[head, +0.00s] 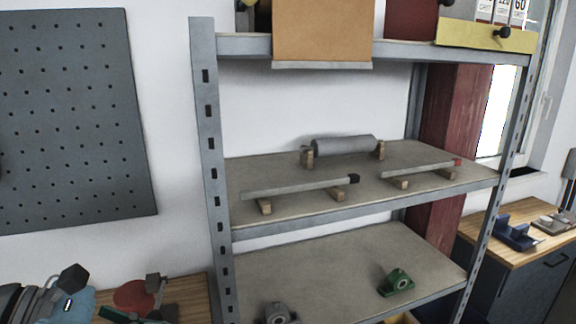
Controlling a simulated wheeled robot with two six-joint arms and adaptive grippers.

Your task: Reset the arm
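Neither of my grippers shows in the head view, and I cannot make out either of my arms for certain. A grey metal shelf rack (207,150) stands in front of me. Its middle shelf (330,205) carries a grey roller (345,145) on wooden blocks at the back. Two long bars lie on wooden blocks in front of it: one with a black end (300,188) at left and one with a red end (425,169) at right.
The lower shelf (330,265) holds a green bearing block (397,282) and a grey one (279,314). A wooden bench with a red disc (132,297) and dark equipment (40,300) is at lower left. Another wooden-topped bench (520,216) is at right. A pegboard (75,120) hangs left.

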